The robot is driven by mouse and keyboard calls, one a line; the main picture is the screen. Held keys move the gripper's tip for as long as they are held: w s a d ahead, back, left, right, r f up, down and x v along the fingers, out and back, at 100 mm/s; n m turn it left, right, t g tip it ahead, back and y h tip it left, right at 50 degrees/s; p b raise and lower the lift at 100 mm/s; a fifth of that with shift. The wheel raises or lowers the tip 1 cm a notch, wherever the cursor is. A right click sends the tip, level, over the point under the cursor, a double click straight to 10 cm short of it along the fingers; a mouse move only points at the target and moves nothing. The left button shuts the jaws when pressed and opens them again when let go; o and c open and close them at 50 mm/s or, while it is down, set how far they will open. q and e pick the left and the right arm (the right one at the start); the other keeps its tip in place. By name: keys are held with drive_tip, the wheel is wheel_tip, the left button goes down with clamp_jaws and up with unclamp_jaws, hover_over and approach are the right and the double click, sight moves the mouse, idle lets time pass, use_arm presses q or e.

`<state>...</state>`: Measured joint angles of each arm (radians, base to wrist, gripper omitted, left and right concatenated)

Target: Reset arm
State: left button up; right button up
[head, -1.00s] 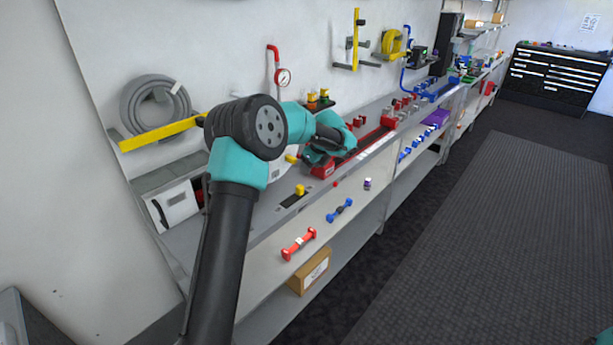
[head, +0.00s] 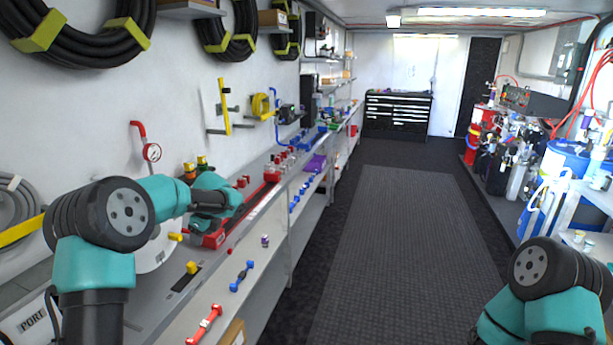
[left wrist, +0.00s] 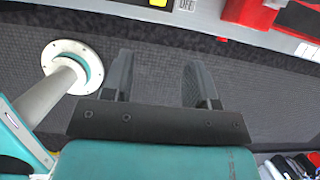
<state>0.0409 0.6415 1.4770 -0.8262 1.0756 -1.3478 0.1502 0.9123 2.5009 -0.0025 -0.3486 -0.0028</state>
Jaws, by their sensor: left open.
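My left arm comes in from the left in the head view. Its teal and dark wrist and gripper (head: 214,200) appear in front of the bench's red section, and the fingertips are hard to make out there. In the left wrist view the left gripper (left wrist: 158,75) is open and empty. Dark grey floor shows between its two fingers. Part of my right arm (head: 545,290) shows at the lower right of the head view, bent, with its gripper out of view.
A wall-side bench (head: 145,298) with a red rail (head: 258,198) runs away on the left. Below are a blue fitting (head: 241,276) and a red fitting (head: 204,325). The matted aisle (head: 400,240) is clear. Cylinders and a blue drum (head: 565,160) stand at right.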

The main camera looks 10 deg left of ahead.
use_arm(q)
drive_tip(key=s+d+f+n+h, duration=0.25)
drive_tip(key=s+d+f, duration=0.2)
drive_tip(key=f, duration=0.35)
drive_tip(key=s+d+f+n+h, duration=0.25)
drive_tip(key=s+d+f, duration=0.2)
drive_tip(key=f, duration=0.45)
drive_tip(key=s+d+f+n+h, duration=0.1)
drive_tip(key=s+d+f+n, duration=0.3)
drive_tip(key=f, duration=0.4)
drive_tip(key=s+d+f+n, duration=0.2)
drive_tip(key=s+f+n, duration=0.1)
drive_tip(key=s, duration=0.4)
drive_tip(key=s+d+f+n+h, duration=0.1)
drive_tip(key=s+d+f+n, duration=0.1)
drive_tip(key=s+n, duration=0.3)
drive_tip(key=s+d+f+n+h, duration=0.1)
drive_tip(key=s+d+f+n, duration=0.2)
drive_tip(key=s, duration=0.7)
drive_tip(key=shift+s+f+n, duration=0.15)
drive_tip(key=shift+f+n, duration=0.65)
drive_tip(key=shift+a, duration=0.1)
